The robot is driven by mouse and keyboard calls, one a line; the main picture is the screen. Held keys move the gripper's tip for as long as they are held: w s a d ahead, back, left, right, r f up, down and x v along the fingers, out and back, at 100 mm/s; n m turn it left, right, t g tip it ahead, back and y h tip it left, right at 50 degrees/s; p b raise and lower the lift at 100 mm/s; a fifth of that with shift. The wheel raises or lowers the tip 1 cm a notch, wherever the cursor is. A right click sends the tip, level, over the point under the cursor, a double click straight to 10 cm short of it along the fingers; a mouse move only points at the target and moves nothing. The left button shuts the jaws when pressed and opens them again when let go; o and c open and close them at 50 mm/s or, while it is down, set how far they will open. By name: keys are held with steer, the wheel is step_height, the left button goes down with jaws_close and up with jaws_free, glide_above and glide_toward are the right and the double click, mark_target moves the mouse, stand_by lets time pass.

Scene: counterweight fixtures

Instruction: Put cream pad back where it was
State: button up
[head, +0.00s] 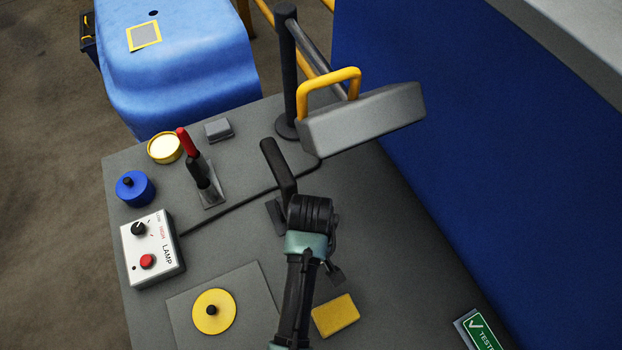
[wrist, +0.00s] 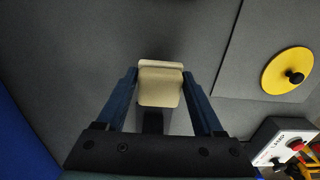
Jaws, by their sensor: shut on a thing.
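The cream pad (wrist: 160,88) is a small pale block in the wrist view, between the two blue fingers of my gripper (wrist: 160,78). My gripper is shut on it. A lighter edge shows along its far side. Grey surface lies behind it, and I cannot tell whether the pad touches that surface. In the head view my arm reaches over the middle of the grey bench (head: 235,240). There my own wrist and hand hide the fingertips and the pad.
A yellow block (head: 335,315) and a yellow disc with a black knob (head: 213,311) lie near my arm. The lamp box (head: 152,248), blue knobbed weight (head: 135,188), red-handled lever (head: 195,165) and yellow-rimmed tin (head: 164,147) stand left. A lamp head (head: 360,120) overhangs the back.

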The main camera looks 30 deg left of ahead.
steer(key=shift+f, duration=2.6)
steer(key=shift+f, duration=0.2)
steer(key=o, duration=1.3)
steer(key=shift+r, duration=0.15)
step_height(320, 180, up, 12)
steer(key=shift+r, duration=0.1)
